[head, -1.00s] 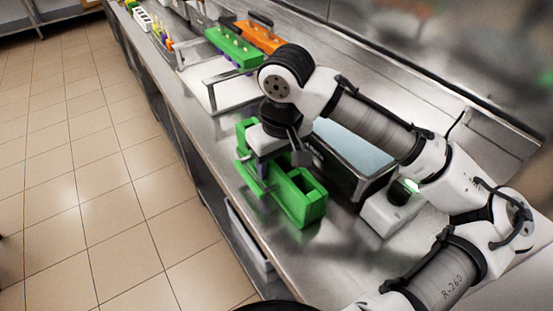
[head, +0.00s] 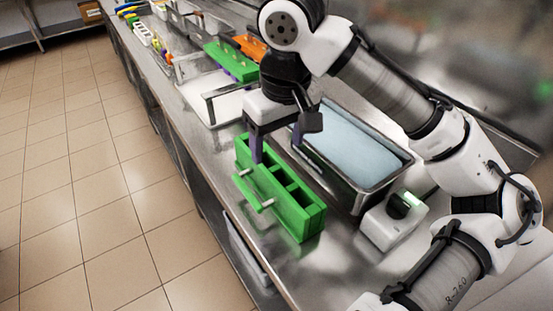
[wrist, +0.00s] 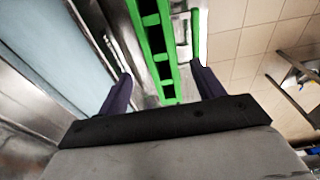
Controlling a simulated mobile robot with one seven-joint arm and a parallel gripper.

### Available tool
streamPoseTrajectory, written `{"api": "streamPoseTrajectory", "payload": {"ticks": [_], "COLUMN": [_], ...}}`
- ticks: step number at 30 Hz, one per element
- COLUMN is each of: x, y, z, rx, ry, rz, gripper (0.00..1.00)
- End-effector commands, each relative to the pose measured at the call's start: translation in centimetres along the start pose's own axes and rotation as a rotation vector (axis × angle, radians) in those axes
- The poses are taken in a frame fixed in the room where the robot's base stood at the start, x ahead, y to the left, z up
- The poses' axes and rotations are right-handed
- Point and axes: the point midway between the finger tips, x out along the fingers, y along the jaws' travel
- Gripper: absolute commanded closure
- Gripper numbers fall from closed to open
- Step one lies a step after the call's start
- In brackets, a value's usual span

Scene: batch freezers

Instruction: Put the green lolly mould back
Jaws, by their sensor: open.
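A green lolly mould (head: 285,205) with open compartments and a light handle bar on its near side stands upright on the steel counter. It sits beside a steel tank of pale blue liquid (head: 350,140). My gripper (head: 277,152) is open and empty over the mould's far end, its purple fingers pointing down. In the wrist view the mould (wrist: 157,45) runs between the spread fingers of my gripper (wrist: 165,85), with a gap on each side. Whether the fingertips still reach below the mould's top is hard to tell.
A white tray (head: 228,108) lies behind the mould. Farther back stand another green mould (head: 228,62) and an orange mould (head: 252,47), both with sticks. A white box with a black dial (head: 392,222) stands at the tank's near end. The counter's left edge runs close to the mould.

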Motion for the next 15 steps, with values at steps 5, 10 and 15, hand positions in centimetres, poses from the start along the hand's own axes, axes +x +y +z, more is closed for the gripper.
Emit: {"api": "streamPoseTrajectory", "payload": {"ticks": [5,10,15], "x": [-2.0,-2.5,-2.5], "y": [0.0,0.0,0.0], "z": [-0.1,0.0,0.0], "rx": [0.001,0.000,0.000], "ry": [0.001,0.000,0.000], "rz": [0.001,0.001,0.001], "gripper": [0.33,0.33,0.33]}}
